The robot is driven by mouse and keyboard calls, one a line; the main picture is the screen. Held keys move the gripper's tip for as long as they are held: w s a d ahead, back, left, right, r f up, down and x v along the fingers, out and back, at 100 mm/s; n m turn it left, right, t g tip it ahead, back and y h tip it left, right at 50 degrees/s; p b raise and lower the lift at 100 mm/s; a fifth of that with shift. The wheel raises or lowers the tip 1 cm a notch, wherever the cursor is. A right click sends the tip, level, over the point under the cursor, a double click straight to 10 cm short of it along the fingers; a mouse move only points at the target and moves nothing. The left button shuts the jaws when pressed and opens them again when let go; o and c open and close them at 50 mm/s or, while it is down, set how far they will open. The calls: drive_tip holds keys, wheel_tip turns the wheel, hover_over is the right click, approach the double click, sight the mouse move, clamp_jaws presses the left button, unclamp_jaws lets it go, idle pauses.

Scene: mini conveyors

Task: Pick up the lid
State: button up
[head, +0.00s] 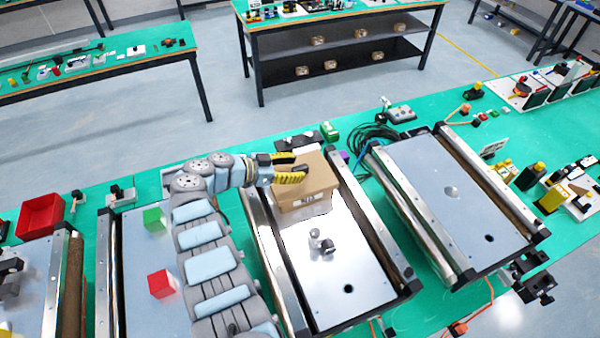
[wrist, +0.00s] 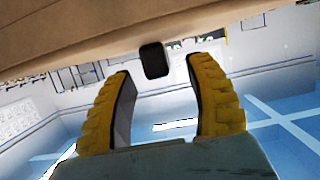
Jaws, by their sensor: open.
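A tan, box-like piece, seemingly the lid (head: 322,180), sits at the far end of the middle conveyor, over a paler part (head: 305,201). In the wrist view its tan surface (wrist: 120,27) fills the top edge, and a small black knob (wrist: 153,60) hangs into view below it. My gripper (head: 299,164) has yellow fingers and reaches in from the left over the tan piece. In the wrist view my gripper (wrist: 158,75) is open, with the knob between and just beyond the fingertips. I see no contact with the knob.
A small grey metal part (head: 321,243) lies on the middle conveyor. A green cube (head: 154,219) and a red cube (head: 161,284) rest on the left conveyor. The right conveyor (head: 445,205) is mostly bare. A red bin (head: 40,216) stands at far left.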

drive_tip(key=shift+x, duration=1)
drive_tip(key=shift+c, duration=0.2)
drive_tip(key=shift+a, duration=0.1)
clamp_jaws()
